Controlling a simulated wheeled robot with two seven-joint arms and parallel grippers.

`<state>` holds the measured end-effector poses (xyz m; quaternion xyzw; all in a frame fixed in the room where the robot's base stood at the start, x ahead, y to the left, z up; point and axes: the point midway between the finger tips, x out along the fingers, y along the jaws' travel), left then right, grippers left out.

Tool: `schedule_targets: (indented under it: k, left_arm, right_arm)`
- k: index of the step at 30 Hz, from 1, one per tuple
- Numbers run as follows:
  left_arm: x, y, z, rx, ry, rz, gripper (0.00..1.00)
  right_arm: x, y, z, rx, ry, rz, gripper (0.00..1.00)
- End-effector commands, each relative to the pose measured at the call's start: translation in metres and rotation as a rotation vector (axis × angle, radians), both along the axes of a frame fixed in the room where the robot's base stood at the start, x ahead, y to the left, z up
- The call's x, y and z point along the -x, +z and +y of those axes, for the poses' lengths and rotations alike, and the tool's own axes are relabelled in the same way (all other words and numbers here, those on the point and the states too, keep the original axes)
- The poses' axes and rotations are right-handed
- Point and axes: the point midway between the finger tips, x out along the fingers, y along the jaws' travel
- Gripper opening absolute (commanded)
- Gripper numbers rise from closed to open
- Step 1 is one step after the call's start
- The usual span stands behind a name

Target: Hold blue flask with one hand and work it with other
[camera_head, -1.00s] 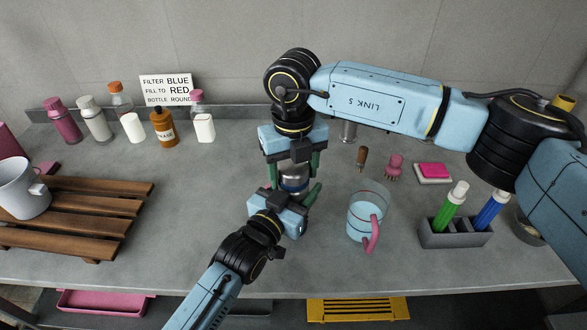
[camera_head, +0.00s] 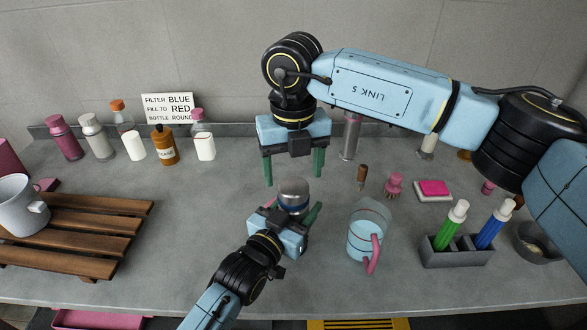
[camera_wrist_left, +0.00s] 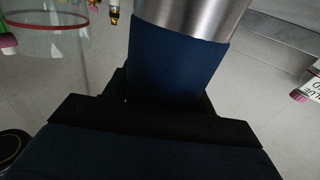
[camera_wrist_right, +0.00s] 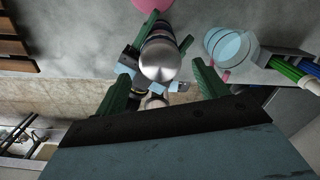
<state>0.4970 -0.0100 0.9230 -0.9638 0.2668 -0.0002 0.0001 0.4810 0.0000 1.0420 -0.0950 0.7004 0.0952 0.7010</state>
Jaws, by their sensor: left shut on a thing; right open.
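The blue flask (camera_head: 293,195) has a dark blue body and a rounded silver top. My left gripper (camera_head: 293,212) is shut on it and holds it upright over the counter; the flask's blue body also fills the middle of the left wrist view (camera_wrist_left: 175,60). My right gripper (camera_head: 294,180) is open, its green fingers pointing down, above and slightly behind the flask. In the right wrist view the silver top (camera_wrist_right: 160,60) shows between the open fingers, apart from them. The flask's lower part is mostly hidden by my left gripper in the head view.
A clear jug with a pink handle (camera_head: 368,232) stands right of the flask. A grey holder (camera_head: 457,255) with green and blue bottles is farther right. A wooden rack (camera_head: 80,235) with a white mug (camera_head: 20,205) is at left. Several bottles line the back.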

Motion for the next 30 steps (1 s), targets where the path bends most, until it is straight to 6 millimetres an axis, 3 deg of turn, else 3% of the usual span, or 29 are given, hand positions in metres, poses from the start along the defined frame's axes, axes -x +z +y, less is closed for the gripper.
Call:
schedule_targets:
  k: [6,10,21,30]
  left_arm:
    - [0.0,-0.001,0.0,-0.002,0.0,0.003,0.0]
    - [0.0,-0.001,0.0,-0.002,0.0,0.003,0.0]
    - [0.0,-0.001,0.0,-0.002,0.0,0.003,0.0]
    - [0.0,-0.001,0.0,-0.002,0.0,0.003,0.0]
  right_arm:
    - [0.0,0.02,0.0,0.0,-0.214,-0.001,0.72]
    - [0.0,0.019,0.0,0.0,-0.269,0.001,0.72]
    - [0.001,-0.035,-0.001,0.001,-0.272,0.003,0.72]
    - [0.0,-0.055,0.0,0.0,-0.271,0.0,0.72]
